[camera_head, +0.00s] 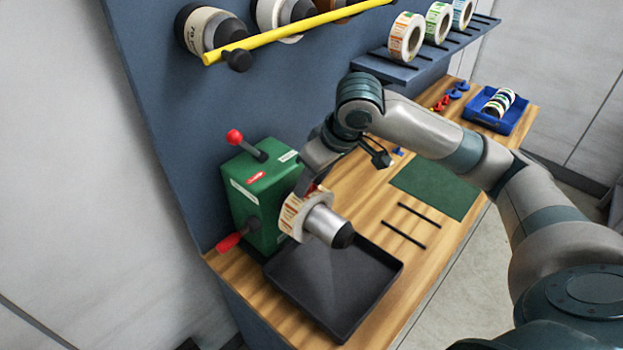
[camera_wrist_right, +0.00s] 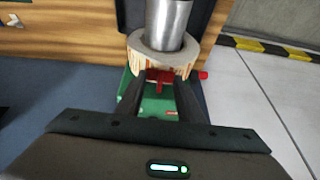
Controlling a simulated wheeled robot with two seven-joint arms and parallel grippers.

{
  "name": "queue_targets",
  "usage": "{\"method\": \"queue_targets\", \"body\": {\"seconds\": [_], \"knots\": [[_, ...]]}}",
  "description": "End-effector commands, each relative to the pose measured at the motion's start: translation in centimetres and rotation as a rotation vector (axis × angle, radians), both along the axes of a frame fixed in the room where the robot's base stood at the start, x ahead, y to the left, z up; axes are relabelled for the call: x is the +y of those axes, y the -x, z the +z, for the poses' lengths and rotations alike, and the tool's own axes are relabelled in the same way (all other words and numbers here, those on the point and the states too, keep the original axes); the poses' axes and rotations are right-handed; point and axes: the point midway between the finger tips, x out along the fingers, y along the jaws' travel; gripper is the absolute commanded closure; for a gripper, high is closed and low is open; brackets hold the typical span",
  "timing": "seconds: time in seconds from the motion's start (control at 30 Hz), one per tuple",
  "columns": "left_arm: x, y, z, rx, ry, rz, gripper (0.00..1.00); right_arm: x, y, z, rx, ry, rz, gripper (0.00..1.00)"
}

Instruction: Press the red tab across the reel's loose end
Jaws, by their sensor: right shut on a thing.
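The reel (camera_head: 292,215) of printed labels sits on the silver spindle (camera_head: 321,223) of the green rewinder (camera_head: 263,188). My right gripper (camera_head: 307,187) is at the reel's upper side, its fingers pointing down at the rim. In the right wrist view, the red tab (camera_wrist_right: 159,76) shows between the fingertips (camera_wrist_right: 160,88), at the edge of the reel (camera_wrist_right: 160,57). The gripper is shut on the red tab, which looks to be against or very close to the reel; contact is hard to tell. The loose end cannot be made out. My left gripper is out of view.
A black tray (camera_head: 335,285) lies below the spindle. Red-knobbed levers (camera_head: 235,137) stick out of the rewinder. Small red and blue pieces (camera_head: 450,97), a blue bin (camera_head: 497,110) and a green mat (camera_head: 434,188) lie farther right. A yellow bar (camera_head: 290,33) crosses above.

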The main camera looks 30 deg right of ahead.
Motion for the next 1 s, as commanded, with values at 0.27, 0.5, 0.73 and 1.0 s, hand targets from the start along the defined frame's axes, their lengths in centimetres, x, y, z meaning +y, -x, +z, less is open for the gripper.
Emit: {"method": "queue_targets", "body": {"seconds": [0.27, 0.5, 0.73, 1.0], "knots": [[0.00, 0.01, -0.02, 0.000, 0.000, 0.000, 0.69, 0.02, 0.07, -0.20, 0.004, 0.000, 0.001, 0.86], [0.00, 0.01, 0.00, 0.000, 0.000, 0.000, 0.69, 0.03, 0.10, -0.26, 0.005, 0.001, 0.001, 0.86], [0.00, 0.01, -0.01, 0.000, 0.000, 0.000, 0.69, 0.04, 0.13, -0.34, 0.006, 0.001, 0.001, 0.86], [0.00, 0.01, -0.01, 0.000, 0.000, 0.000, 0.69, 0.04, 0.10, -0.31, 0.005, 0.001, 0.001, 0.44]]}}
